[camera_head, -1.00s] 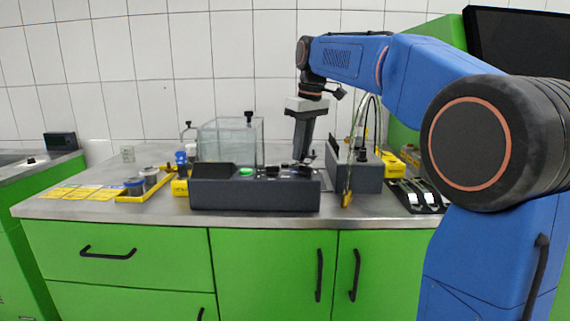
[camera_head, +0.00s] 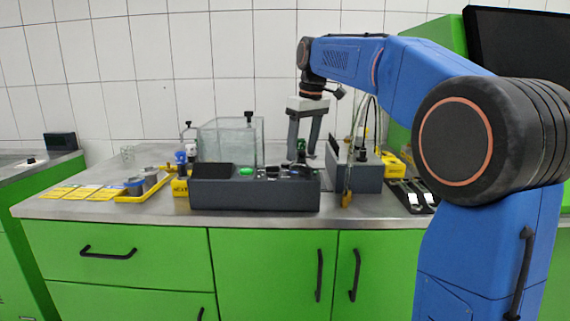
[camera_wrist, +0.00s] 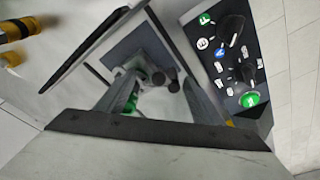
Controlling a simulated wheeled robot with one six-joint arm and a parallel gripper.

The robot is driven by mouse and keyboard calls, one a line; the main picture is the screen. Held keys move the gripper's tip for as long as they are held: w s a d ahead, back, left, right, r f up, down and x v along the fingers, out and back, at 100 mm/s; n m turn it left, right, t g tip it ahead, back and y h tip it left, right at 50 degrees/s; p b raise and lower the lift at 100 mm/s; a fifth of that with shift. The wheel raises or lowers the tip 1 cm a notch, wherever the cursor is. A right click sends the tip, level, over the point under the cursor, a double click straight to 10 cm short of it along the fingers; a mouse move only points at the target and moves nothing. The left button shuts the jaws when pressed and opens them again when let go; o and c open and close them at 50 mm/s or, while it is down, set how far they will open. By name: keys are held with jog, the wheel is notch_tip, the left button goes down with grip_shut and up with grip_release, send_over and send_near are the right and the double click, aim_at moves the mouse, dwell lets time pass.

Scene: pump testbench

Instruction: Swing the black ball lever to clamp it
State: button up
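My gripper (camera_head: 303,158) points down behind the dark control box, its two fingers apart. In the wrist view my gripper (camera_wrist: 158,108) is open, with a finger on each side of a small fitting with green parts. Dark rounded knobs (camera_wrist: 170,80) show between the fingers; they may be the black ball lever, but I cannot tell for sure. No contact between the fingers and the knobs is clear. In the head view a green part (camera_head: 301,145) shows between the fingers, and the control box hides what lies lower.
The control box (camera_head: 255,195) with a green button (camera_head: 246,172) stands in front of my gripper. A clear tank (camera_head: 230,140) is to the left, and a dark grey unit (camera_head: 362,178) with hoses is close on the right. A yellow tray (camera_head: 146,192) lies further left.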

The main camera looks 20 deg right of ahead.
jog(key=shift+r, duration=3)
